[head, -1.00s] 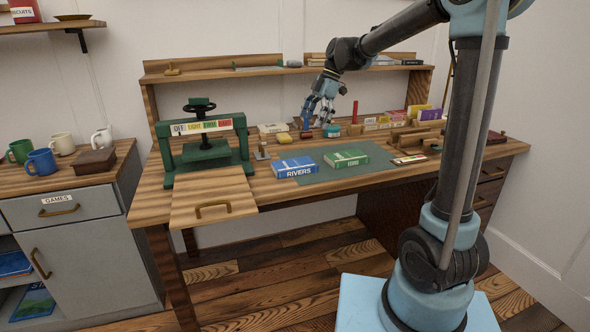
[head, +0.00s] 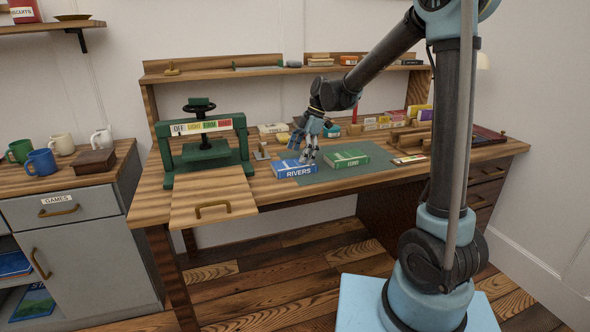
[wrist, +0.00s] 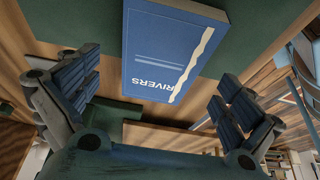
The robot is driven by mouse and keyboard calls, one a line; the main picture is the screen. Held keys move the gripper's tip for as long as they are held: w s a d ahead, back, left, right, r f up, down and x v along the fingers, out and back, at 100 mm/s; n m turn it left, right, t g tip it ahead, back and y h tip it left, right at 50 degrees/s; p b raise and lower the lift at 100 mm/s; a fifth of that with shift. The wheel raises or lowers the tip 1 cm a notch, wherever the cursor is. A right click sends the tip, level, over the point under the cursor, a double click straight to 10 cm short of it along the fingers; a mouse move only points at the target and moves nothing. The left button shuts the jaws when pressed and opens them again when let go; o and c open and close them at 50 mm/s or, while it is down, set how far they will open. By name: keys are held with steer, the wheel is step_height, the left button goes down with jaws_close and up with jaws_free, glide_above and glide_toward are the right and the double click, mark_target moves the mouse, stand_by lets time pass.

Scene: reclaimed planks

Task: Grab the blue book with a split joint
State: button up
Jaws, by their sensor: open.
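I cannot tell from these views how high the fingers are.
A green book (head: 346,159) lies on the green mat (head: 375,160) to the right. A green press (head: 205,145) stands at the left of the bench (head: 265,190). Small boxes and wooden blocks line the back right. Mugs stand on the left cabinet.

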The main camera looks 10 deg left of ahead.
mark_target(295, 163)
steer(key=shift+x, duration=1.6)
steer(key=c, duration=1.2)
steer(key=shift+c, duration=0.2)
